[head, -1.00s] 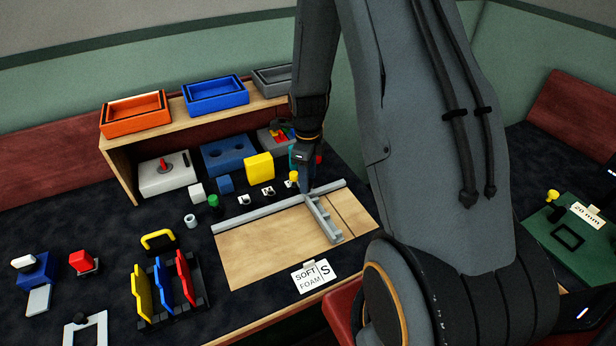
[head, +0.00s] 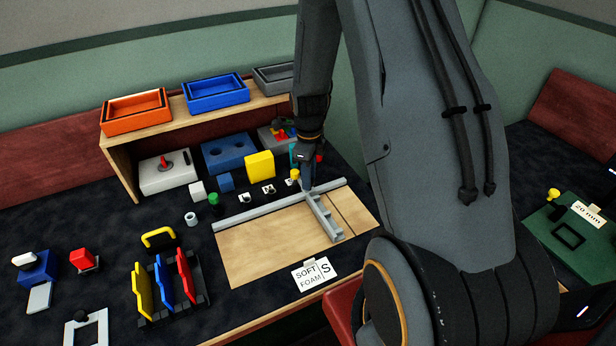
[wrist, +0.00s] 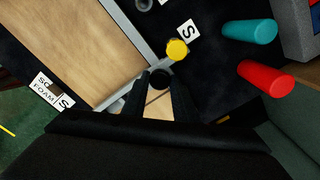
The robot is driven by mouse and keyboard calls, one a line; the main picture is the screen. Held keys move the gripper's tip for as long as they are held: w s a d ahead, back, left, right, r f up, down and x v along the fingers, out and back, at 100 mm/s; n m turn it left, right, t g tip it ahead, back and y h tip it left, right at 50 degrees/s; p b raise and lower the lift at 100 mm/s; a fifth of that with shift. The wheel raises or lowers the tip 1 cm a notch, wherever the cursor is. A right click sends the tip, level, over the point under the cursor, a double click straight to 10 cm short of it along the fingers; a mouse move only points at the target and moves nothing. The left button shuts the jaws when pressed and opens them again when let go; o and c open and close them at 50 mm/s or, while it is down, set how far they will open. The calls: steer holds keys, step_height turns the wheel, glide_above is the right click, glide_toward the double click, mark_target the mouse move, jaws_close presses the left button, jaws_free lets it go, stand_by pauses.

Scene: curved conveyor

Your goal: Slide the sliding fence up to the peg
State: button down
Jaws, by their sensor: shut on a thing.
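The sliding fence (head: 325,219) is a grey stepped bar lying across the wooden board (head: 265,243), at right angles to the long grey rail (head: 255,213) along the board's back edge. My gripper (head: 308,188) is at the fence's back end, by the rail. In the wrist view my gripper (wrist: 161,85) is shut on a round black knob (wrist: 161,78) at that end; the fence (wrist: 118,98) runs off to the lower left. A small yellow peg-like piece (wrist: 177,48) stands just beyond the rail. I cannot tell which piece is the task's peg.
Behind the board stand a yellow block (head: 259,166), a blue block with holes (head: 229,153) and several small parts. Teal (wrist: 250,30) and red (wrist: 266,78) cylinders lie near my gripper in the wrist view. A "SOFT FOAM S" card (head: 312,274) is at the board's front edge.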

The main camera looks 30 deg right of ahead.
steer(key=c, duration=1.4)
jaws_free()
steer(key=shift+c, duration=0.2)
steer(key=shift+r, duration=0.1)
steer(key=shift+r+b, duration=0.95)
steer(key=shift+r, duration=2.9)
